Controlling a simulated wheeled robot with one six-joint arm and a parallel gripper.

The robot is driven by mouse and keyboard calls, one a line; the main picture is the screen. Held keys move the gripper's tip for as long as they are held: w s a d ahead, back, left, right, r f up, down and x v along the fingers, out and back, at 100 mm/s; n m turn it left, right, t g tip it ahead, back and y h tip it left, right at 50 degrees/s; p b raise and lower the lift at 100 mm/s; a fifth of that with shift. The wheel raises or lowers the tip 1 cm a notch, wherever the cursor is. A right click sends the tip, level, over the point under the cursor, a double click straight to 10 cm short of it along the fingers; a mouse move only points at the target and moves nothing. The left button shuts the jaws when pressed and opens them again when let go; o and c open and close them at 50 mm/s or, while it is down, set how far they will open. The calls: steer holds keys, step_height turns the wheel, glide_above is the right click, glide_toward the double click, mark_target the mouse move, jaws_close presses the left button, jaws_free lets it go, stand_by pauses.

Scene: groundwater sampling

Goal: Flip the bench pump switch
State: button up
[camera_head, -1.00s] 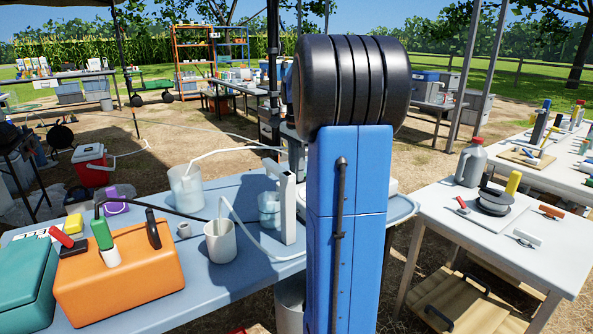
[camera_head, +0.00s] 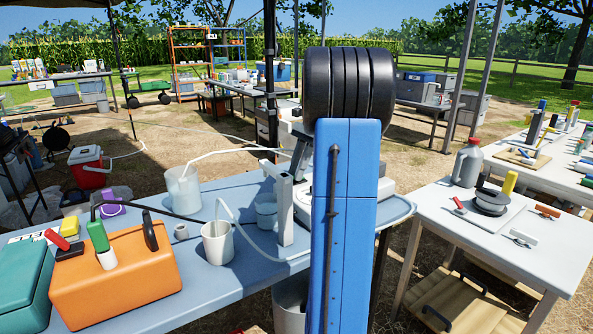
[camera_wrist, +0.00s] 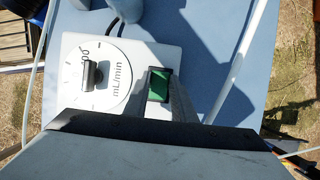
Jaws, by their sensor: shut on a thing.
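The bench pump's white top (camera_wrist: 150,60) lies below my wrist camera, with a round mL/min dial (camera_wrist: 92,85) at left and a green rocker switch (camera_wrist: 159,85) right of it. Part of the pump (camera_head: 385,190) shows behind my arm in the head view. My gripper (camera_wrist: 165,128) fills the lower part of the wrist view as a wide grey body with a black front edge, just below the switch in the picture. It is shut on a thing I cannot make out. The fingertips are hidden, so contact with the switch cannot be told.
The blue table (camera_head: 215,270) carries a white beaker (camera_head: 218,243), a clear container (camera_head: 184,190), an orange case (camera_head: 115,275) and a teal case (camera_head: 22,285). Tubing (camera_head: 240,225) loops near the pump. A white table (camera_head: 440,225) stands at right.

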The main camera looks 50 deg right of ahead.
steer(key=o, duration=1.1)
steer(key=shift+c, duration=0.2)
steer(key=v, duration=1.7)
steer(key=shift+r, duration=0.2)
steer(key=shift+d, duration=0.1)
